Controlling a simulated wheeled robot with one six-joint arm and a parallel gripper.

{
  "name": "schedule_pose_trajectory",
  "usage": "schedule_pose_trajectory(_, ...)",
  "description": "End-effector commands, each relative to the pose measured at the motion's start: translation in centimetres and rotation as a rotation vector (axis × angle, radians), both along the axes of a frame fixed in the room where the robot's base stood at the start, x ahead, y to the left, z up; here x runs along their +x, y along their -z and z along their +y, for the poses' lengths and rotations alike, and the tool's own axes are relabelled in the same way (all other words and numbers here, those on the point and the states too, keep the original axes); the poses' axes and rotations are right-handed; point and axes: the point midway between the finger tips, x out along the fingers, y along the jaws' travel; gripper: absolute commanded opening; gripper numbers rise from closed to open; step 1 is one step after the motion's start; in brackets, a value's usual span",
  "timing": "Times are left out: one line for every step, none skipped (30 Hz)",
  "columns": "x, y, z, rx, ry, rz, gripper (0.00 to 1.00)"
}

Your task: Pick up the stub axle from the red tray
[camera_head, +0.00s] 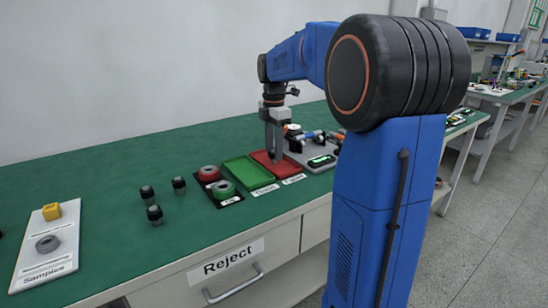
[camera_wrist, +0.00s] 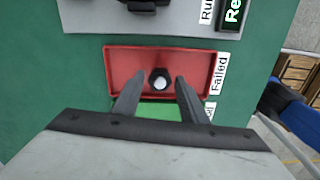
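The red tray (camera_wrist: 122,62) lies just ahead of my gripper in the wrist view, beside a white label reading "Failed". The stub axle (camera_wrist: 159,77), a dark ring-shaped end with a pale round centre, sits inside the tray near its middle. My gripper (camera_wrist: 158,84) is open, with one finger on each side of the axle and a gap visible on both sides. In the head view my gripper (camera_head: 275,157) points down over the red tray (camera_head: 291,169). The axle cannot be made out there.
A green tray (camera_head: 247,172) stands left of the red one. A grey test fixture (camera_head: 318,157) is to its right. Several dark upright parts (camera_head: 154,214) stand on the green bench. A white Samples board (camera_head: 35,262) lies at the far left.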

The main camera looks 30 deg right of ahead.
Motion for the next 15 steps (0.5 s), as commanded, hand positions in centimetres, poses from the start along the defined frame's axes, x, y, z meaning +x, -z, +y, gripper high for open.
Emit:
schedule_pose_trajectory(0.0,0.6,0.0,0.000,0.000,0.002,0.39)
schedule_pose_trajectory(0.0,0.9,0.0,0.000,0.000,0.001,0.39)
schedule_pose_trajectory(0.0,1.2,0.0,0.000,0.000,0.000,0.39)
schedule_pose_trajectory(0.0,1.3,0.0,0.000,0.000,0.001,0.39)
schedule_pose_trajectory(0.0,1.5,0.0,0.000,0.000,0.001,0.39)
schedule_pose_trajectory(0.0,1.6,0.0,0.000,0.000,0.001,0.39)
schedule_pose_trajectory(0.0,1.6,0.0,0.000,0.000,0.000,0.39)
schedule_pose_trajectory(0.0,1.6,0.0,0.000,0.000,0.000,0.39)
schedule_pose_trajectory(0.0,1.6,0.0,0.000,0.000,0.000,0.39)
schedule_pose_trajectory(0.0,1.6,0.0,0.000,0.000,0.000,0.39)
schedule_pose_trajectory(0.0,1.6,0.0,0.000,0.000,0.000,0.39)
schedule_pose_trajectory(0.0,1.6,0.0,0.000,0.000,0.000,0.39)
schedule_pose_trajectory(0.0,1.6,0.0,0.000,0.000,0.000,0.34)
schedule_pose_trajectory(0.0,1.6,0.0,0.000,0.000,0.000,0.27)
schedule_pose_trajectory(0.0,1.6,0.0,0.000,0.000,0.000,0.18)
